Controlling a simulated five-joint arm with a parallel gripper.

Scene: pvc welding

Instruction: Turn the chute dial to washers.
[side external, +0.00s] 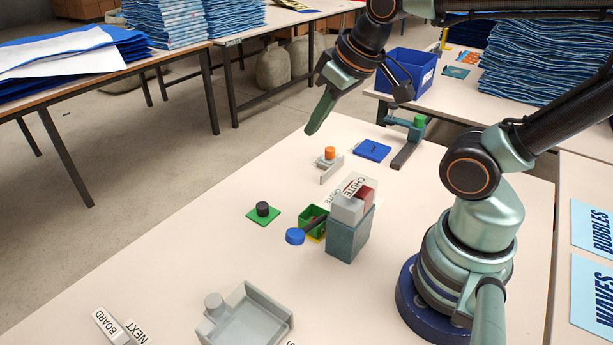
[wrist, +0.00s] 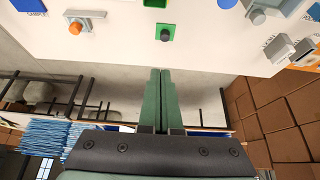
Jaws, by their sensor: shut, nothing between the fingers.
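No washers marking is legible, so I cannot tell which round part is the dial. My gripper (side external: 312,130) is shut and empty, raised near the table's far edge, apart from all these parts. Its closed fingers (wrist: 161,72) point toward the green plate in the wrist view.
A grey tray (side external: 245,318) is in front. Table is clear around the black knob.

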